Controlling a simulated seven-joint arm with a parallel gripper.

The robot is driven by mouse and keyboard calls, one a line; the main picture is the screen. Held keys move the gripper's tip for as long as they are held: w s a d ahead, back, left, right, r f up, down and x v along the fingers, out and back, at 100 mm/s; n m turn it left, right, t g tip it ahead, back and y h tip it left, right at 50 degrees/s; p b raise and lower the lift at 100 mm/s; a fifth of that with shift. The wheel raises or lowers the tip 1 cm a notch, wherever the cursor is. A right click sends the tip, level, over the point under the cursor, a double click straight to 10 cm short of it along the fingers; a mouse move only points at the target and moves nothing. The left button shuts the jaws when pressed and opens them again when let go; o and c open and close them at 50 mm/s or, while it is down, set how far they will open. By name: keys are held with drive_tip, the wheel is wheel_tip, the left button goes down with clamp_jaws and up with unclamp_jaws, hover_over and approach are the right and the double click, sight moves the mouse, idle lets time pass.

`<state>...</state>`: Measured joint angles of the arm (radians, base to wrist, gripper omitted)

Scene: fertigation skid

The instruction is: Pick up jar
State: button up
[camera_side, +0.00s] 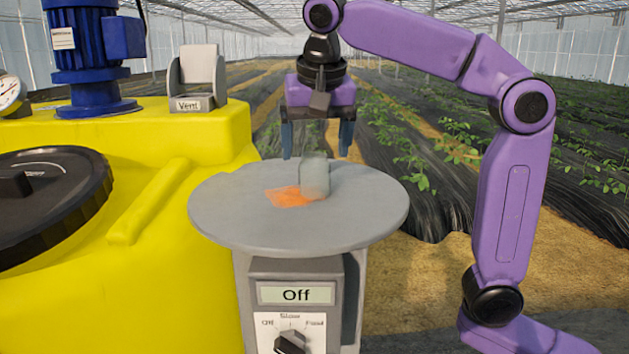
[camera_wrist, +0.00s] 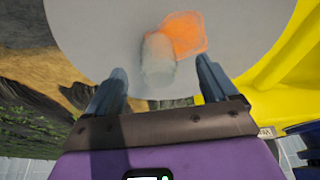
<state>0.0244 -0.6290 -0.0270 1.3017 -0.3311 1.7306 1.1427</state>
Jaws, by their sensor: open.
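The jar (camera_side: 315,176) is a small grey, translucent-looking container standing on a round grey table. It partly overlaps an orange patch (camera_side: 287,197) on the tabletop. In the wrist view the jar (camera_wrist: 158,54) lies ahead of and between the lines of the two fingers, with the orange patch (camera_wrist: 184,35) beside it. My gripper (camera_side: 318,142) is open and empty, pointing down just above the jar, its fingers on either side. In the wrist view both fingertips of my gripper (camera_wrist: 162,75) show, apart from the jar.
The round table (camera_side: 240,215) has clear room around the jar. A yellow tank (camera_side: 170,230) with a black lid (camera_side: 50,200), blue motor (camera_side: 88,45) and Vent unit (camera_side: 198,80) stands at left.

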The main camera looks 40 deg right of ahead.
sight(315, 165)
drive_tip(key=shift+w+d+r+m+h, duration=0.2)
drive_tip(key=shift+w+d+m+h, duration=0.05)
drive_tip(key=shift+w+d+m, duration=0.25)
drive_tip(key=shift+w+d+r+m+h, duration=0.15)
drive_tip(key=shift+w+d+m+h, duration=0.1)
drive_tip(key=shift+w+d+m, duration=0.25)
drive_tip(key=shift+x, duration=3.6)
drive_tip(key=shift+a, duration=0.15)
drive_tip(key=shift+c, duration=0.3)
drive_tip(key=c, duration=1)
